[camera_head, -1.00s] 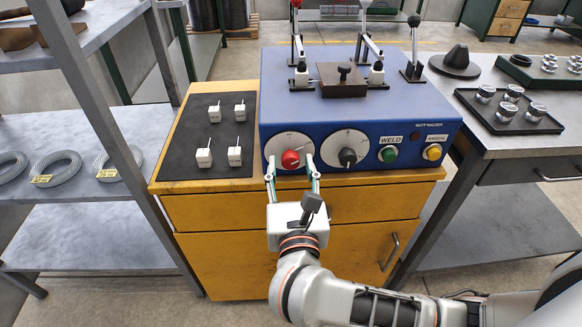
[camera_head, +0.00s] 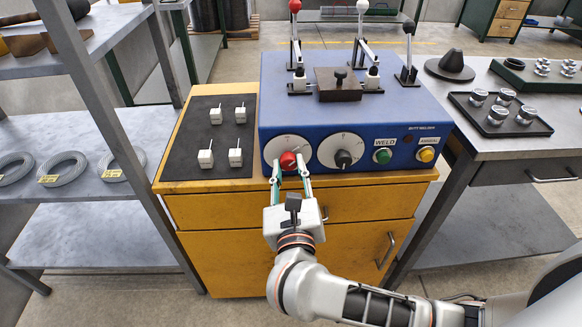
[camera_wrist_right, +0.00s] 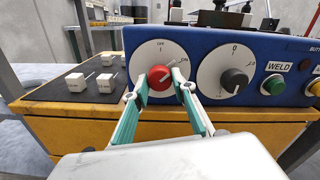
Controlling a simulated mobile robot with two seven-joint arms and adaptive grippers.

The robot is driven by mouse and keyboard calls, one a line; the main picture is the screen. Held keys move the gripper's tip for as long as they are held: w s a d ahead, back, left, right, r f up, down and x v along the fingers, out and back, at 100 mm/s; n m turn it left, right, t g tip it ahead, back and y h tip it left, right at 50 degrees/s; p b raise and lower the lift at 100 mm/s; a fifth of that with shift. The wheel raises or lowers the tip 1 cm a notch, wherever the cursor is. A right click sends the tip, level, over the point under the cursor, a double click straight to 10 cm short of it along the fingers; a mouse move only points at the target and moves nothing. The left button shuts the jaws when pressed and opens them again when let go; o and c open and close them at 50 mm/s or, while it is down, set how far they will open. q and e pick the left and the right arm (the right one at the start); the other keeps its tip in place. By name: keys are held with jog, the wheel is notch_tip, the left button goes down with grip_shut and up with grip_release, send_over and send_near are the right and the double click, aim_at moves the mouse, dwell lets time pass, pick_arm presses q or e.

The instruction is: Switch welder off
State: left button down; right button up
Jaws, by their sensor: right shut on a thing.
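The blue butt welder (camera_head: 330,115) stands on a yellow cabinet. Its front has a red rotary knob (camera_head: 288,160) on a white round dial at the left. In the right wrist view the red knob (camera_wrist_right: 160,77) has a light pointer line toward the upper right; the dial lettering is too small to read surely. My right gripper (camera_head: 288,170) reaches up from below, its two green-sided fingers on either side of the red knob, shut on it. The fingertips also show in the right wrist view (camera_wrist_right: 160,92). My left gripper is not in view.
A black knob (camera_head: 343,159), green WELD button (camera_head: 382,156) and yellow button (camera_head: 427,154) sit right of the red knob. Levers and a clamp (camera_head: 338,83) stand on top. White blocks lie on a black mat (camera_head: 220,130) at the left. Tables flank the cabinet.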

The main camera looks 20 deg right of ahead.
jog(key=shift+r+n+p, duration=0.35)
jog(key=shift+n+p, duration=0.45)
jog(key=shift+n, duration=0.2)
jog(key=shift+n+p, duration=0.45)
jog(key=shift+n, duration=0.05)
jog(key=shift+n+p, duration=0.8)
jog(key=shift+p, duration=0.1)
jog(key=shift+n+p, duration=1.2)
jog(key=shift+p, duration=0.15)
jog(key=shift+f+n+p, duration=0.15)
jog(key=shift+n+p, duration=0.45)
jog(key=shift+p, duration=0.05)
jog(key=shift+f+n+p, duration=0.1)
jog(key=shift+n+p, duration=0.2)
jog(key=shift+p, duration=0.1)
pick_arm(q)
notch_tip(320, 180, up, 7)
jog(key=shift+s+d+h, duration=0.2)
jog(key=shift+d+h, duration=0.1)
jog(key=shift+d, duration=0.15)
pick_arm(e)
jog(key=shift+f+n, duration=0.1)
jog(key=shift+n, duration=0.2)
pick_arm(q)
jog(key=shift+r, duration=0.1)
